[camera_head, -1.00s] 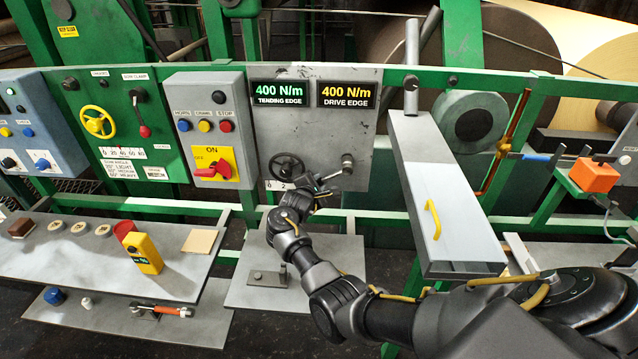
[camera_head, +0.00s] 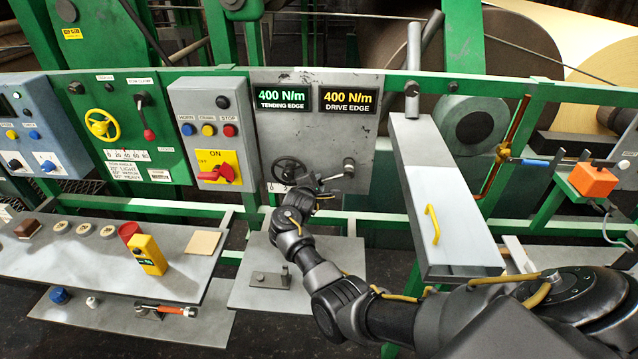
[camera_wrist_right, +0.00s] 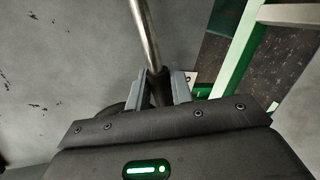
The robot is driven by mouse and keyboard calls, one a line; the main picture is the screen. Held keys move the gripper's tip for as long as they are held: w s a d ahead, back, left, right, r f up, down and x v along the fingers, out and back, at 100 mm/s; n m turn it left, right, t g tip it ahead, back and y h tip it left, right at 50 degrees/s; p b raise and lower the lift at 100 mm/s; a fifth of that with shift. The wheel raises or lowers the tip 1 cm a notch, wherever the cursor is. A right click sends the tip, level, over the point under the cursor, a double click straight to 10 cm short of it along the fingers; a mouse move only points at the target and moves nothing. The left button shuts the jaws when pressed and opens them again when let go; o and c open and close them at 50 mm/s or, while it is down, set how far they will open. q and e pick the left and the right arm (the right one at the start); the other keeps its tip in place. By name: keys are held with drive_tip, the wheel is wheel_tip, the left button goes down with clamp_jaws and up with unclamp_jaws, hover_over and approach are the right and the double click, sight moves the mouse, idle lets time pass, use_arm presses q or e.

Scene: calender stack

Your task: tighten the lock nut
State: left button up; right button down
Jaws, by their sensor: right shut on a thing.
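The lock nut (camera_head: 349,163) is a small metal hub on the grey panel, right of a black handwheel. A silver lever (camera_head: 336,176) runs from it down and to the left. My right gripper (camera_head: 318,184) is at the lever's lower end. In the right wrist view, the fingers of my right gripper (camera_wrist_right: 164,90) are shut on the dark end of the lever, and its silver rod (camera_wrist_right: 145,35) rises between them. The nut's own faces are too small to make out. My left gripper is not in view.
The black handwheel (camera_head: 290,171) is close to the left of my right gripper. Two displays above read 400 N/m, tending edge (camera_head: 283,98) and drive edge (camera_head: 348,98). A grey box with a yellow handle (camera_head: 432,224) stands to the right. A low shelf (camera_head: 247,290) lies below.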

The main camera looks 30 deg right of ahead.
drive_tip(key=shift+r, duration=0.3)
drive_tip(key=shift+w+a+r+m+y+p, duration=0.15)
drive_tip(key=shift+r+m+y+p, duration=0.2)
drive_tip(key=shift+p, duration=0.45)
drive_tip(key=shift+r, duration=0.15)
drive_tip(key=shift+w+r+m+t+p, duration=0.1)
drive_tip(key=shift+r+m+t+p, duration=0.3)
drive_tip(key=shift+p, duration=0.3)
